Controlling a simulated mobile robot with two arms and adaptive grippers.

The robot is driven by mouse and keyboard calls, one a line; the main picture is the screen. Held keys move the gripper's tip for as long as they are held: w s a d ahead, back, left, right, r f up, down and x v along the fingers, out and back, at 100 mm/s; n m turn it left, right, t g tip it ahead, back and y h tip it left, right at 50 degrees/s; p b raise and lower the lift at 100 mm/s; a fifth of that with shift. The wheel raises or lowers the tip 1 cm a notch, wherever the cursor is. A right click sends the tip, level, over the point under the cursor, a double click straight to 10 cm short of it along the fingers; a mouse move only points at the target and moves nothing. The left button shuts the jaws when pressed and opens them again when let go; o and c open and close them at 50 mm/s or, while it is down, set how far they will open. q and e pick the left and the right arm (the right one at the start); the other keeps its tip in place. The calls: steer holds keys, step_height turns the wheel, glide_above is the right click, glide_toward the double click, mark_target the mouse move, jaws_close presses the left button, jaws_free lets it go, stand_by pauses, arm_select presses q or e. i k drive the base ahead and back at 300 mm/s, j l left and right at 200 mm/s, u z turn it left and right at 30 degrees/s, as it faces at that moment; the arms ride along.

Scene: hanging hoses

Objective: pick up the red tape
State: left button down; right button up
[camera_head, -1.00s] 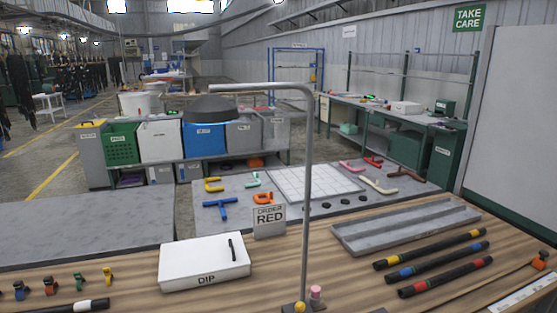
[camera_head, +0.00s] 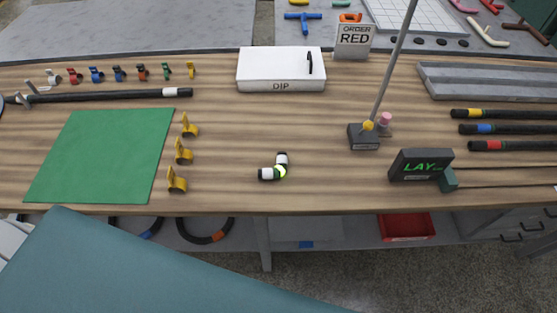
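No separate roll of red tape can be made out. A red band (camera_head: 494,146) wraps the nearest of three black hoses lying at the right of the wooden bench; the other two have a yellow band (camera_head: 475,113) and a blue band (camera_head: 485,128). A small red clip (camera_head: 75,75) stands in the row of coloured clips at the back left. The sign reading ORDER RED (camera_head: 354,40) stands at the back edge. Neither of my grippers is in view.
A green mat (camera_head: 103,155), several yellow clips (camera_head: 183,152), a black-and-white elbow piece (camera_head: 282,160), a white DIP box (camera_head: 281,66), a lamp-like pole (camera_head: 390,70) and a LAY display (camera_head: 421,165) occupy the bench (camera_head: 320,190). A red bin (camera_head: 406,228) sits below.

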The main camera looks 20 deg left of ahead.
mark_target(73, 75)
steer(key=u, duration=1.9)
steer(key=j, duration=0.25)
steer(key=i, duration=0.05)
